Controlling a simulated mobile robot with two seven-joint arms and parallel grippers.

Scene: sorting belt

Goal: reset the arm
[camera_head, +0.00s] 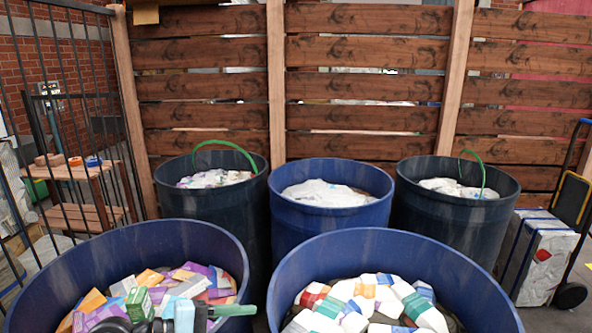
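Part of a dark gripper with a grey block and a green-edged piece (205,314) shows at the bottom edge, over the front left blue bin (60,280). It appears to be my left gripper. Most of it is cut off by the frame, so its fingers cannot be made out clearly. My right gripper is not in view. The front left bin holds many coloured boxes, among them a green box (139,303) close to the gripper. I cannot tell whether the gripper touches any box.
A front right blue bin (490,305) holds striped packages. Behind stand a middle blue bin (330,220) and two dark bins (212,215) (455,220) with whitish contents. A slatted wooden fence (360,88) closes the back. A hand truck (575,205) stands right, a metal fence (75,110) left.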

